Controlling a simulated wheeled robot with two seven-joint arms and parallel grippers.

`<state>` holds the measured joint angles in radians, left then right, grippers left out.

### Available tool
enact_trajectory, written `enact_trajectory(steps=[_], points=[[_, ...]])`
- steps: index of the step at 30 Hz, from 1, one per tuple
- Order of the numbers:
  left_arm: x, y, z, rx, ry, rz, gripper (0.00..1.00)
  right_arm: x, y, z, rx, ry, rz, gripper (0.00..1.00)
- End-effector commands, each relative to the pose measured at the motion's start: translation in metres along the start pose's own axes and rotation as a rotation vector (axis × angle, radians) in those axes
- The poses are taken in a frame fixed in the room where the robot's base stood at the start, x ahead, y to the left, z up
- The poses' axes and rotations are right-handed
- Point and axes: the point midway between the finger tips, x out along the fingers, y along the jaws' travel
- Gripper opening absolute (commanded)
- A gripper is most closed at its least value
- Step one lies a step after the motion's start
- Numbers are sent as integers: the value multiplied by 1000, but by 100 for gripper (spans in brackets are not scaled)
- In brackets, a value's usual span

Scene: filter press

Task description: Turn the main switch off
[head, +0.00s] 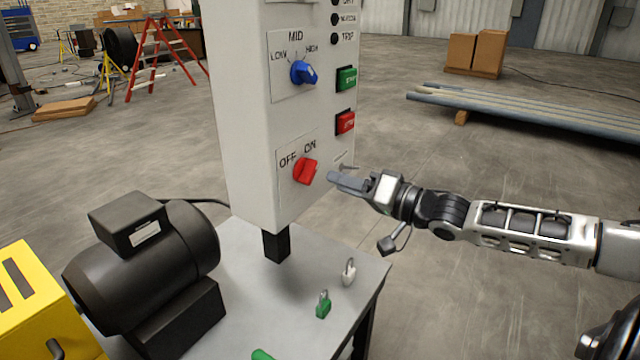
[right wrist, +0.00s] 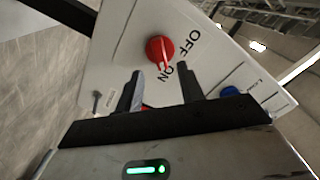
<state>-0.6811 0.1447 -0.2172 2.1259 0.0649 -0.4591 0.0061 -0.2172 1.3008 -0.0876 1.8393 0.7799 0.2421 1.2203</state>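The main switch is a red rotary knob (head: 305,170) low on the front of the grey control box (head: 240,110), labelled OFF and ON. Its pointer is turned toward ON. The knob also shows in the right wrist view (right wrist: 160,49), with its white mark toward ON. My right gripper (head: 345,179) is just right of the knob in the head view, apart from it. In the right wrist view its two fingers (right wrist: 158,90) are spread with nothing between them, short of the knob. My left gripper is not in view.
Above the switch are a blue selector knob (head: 303,72), a green button (head: 346,79) and a red button (head: 345,122). Below, the table (head: 240,315) bears a black motor (head: 140,260), a green padlock (head: 323,305) and a white padlock (head: 349,272).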

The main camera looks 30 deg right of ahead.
Motion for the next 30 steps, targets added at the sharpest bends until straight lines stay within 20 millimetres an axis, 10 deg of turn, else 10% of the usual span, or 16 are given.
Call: enact_trajectory(steps=[30], points=[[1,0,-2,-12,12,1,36,59,0,0,0,0,0,38]])
